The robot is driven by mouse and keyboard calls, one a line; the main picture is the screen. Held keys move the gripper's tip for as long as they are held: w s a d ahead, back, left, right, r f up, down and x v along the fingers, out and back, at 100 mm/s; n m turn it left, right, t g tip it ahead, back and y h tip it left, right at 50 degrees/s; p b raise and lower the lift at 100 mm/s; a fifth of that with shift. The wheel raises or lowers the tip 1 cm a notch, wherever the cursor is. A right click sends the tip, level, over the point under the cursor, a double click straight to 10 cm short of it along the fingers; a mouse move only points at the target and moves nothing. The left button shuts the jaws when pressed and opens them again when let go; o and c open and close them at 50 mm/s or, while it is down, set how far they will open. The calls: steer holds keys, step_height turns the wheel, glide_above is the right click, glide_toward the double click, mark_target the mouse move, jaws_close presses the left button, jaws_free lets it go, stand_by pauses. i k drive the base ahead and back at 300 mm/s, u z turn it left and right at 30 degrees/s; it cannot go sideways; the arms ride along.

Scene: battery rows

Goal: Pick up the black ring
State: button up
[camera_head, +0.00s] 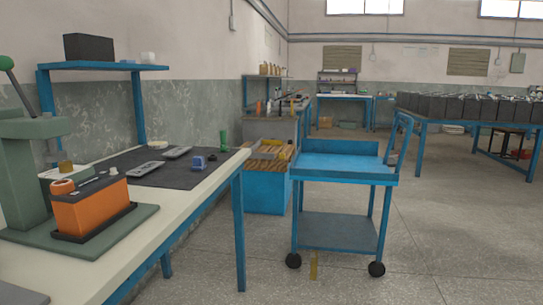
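I cannot make out a black ring anywhere in the head view. On the bench at left, an orange battery block (92,214) sits on a dark base on a green plate. My gripper is not in view.
A green press (25,175) stands at the bench's left end. The pale bench top (150,222) has a blue frame. A blue wheeled cart (345,172) stands to the right. Open floor (450,245) lies right of the cart, with a table of dark boxes (470,108) behind.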

mark_target(212, 158)
steer(key=z, duration=0.85)
steer(key=i, duration=1.8)
steer(key=u, duration=3.25)
